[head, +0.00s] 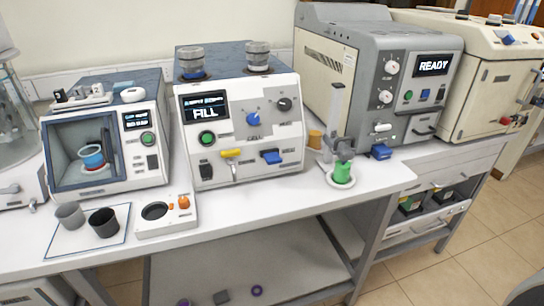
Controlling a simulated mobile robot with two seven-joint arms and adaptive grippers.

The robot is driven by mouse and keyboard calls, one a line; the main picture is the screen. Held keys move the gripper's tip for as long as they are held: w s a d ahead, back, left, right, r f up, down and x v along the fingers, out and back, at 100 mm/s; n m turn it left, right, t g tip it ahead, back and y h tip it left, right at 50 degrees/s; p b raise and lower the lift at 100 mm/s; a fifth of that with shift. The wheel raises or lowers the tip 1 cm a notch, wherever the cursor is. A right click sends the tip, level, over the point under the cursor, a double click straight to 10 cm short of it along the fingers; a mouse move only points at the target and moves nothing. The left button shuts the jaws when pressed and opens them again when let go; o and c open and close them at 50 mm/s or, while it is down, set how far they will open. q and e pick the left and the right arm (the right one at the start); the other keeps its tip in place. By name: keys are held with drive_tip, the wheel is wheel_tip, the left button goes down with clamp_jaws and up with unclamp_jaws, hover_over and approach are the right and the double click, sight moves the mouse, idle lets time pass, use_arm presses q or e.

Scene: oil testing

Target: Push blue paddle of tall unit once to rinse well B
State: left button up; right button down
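The white unit in the middle (235,134) stands on the bench and carries two clear, dark-lidded vessels on top, one at the left (190,62) and one at the right (257,57). Its screen (205,107) reads FILL in large letters; the smaller line above is too small to read. A blue paddle (271,157) sticks out low on the right of its front. A yellow paddle (231,153) sits to the left of it. The labels near the paddles are not legible. Neither of my grippers is in view, and nothing touches the blue paddle.
A grey unit (415,100) with a READY screen stands at the right, with another blue part (381,152) low in front. A green container (342,172) stands under a grey stand. Two cups and a white block (166,215) lie at the left front. Bench before the middle unit is clear.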

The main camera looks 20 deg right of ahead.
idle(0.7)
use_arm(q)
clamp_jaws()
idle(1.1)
